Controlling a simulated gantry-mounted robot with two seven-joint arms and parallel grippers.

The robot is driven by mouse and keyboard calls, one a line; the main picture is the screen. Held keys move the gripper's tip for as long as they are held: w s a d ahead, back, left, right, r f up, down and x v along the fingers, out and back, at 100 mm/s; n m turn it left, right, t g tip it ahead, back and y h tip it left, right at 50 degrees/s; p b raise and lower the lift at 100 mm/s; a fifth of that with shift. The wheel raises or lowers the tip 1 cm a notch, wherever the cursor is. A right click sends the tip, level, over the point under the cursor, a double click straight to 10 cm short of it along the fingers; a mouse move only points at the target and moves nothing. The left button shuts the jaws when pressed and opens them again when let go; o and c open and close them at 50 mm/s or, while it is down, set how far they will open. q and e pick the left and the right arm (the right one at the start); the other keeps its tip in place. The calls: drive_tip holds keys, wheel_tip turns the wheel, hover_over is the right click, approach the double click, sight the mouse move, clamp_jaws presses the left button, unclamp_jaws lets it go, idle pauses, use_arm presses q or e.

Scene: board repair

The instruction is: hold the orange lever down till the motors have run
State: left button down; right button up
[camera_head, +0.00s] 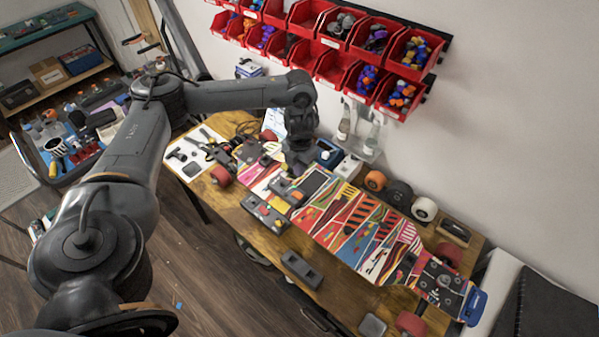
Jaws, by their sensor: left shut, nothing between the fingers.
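A small orange piece (297,195), which looks like the orange lever, shows on a dark unit on the patterned skateboard deck (345,222). My left gripper (296,171) points down over the deck, just behind and above that piece. Its fingers look shut, with nothing seen between them. I cannot tell whether the fingertips touch anything. A grey box (265,213) with a yellow and a red part sits at the deck's near edge. The motors cannot be made out clearly. My right gripper is not in view.
The deck lies across a wooden workbench (225,196). A dark grey block (302,269) lies near the front edge. Loose wheels (424,209) and bottles (344,127) stand along the wall. Red bins (335,67) hang above.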

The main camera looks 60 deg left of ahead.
use_arm(q)
wheel_tip(320, 180, down, 4)
drive_tip(key=b, duration=0.2)
drive_tip(key=p, duration=0.2)
hover_over(299, 196)
wheel_tip(299, 196, down, 6)
drive_tip(key=shift+w+f, duration=0.1)
drive_tip(key=shift+f, duration=0.9)
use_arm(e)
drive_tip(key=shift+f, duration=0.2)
use_arm(q)
drive_tip(key=shift+a+p, duration=0.1)
drive_tip(key=shift+p, duration=0.2)
